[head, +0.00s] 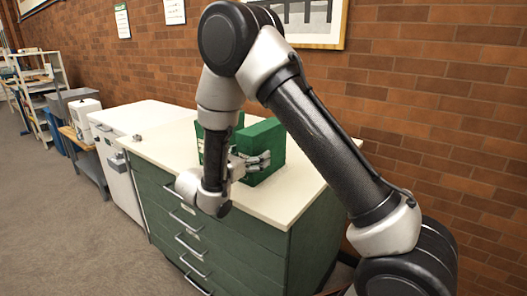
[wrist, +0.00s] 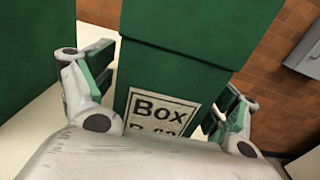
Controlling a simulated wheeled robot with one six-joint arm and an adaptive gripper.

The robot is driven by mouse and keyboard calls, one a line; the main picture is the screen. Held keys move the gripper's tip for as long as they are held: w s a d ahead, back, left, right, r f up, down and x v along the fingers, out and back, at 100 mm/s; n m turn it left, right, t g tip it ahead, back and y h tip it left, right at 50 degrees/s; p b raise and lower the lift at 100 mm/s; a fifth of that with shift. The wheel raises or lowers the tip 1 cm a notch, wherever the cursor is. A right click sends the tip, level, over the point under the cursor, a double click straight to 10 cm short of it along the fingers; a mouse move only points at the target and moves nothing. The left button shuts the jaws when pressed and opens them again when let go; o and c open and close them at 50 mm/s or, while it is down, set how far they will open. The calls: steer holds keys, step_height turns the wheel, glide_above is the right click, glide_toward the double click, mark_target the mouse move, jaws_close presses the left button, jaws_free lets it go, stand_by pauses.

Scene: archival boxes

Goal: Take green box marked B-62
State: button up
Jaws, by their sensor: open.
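A green box (wrist: 190,70) with a lid stands straight ahead in the wrist view. Its white label reads "Box" and a second line starting "B-6"; the rest is cut off by my gripper's body. My gripper (wrist: 163,92) is open, with one finger on each side of this box's labelled face. I cannot tell whether the fingers touch it. In the head view my gripper (head: 252,163) is at green boxes (head: 268,140) on the cabinet top, and my arm hides part of them.
A second green box (wrist: 55,45) stands close on the left in the wrist view. The green drawer cabinet has a pale top (head: 290,195), bare toward the front right. A brick wall (head: 440,110) is behind. A white cabinet (head: 140,115) adjoins at left.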

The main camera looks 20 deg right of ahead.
steer(key=shift+x, duration=0.8)
steer(key=c, duration=1.4)
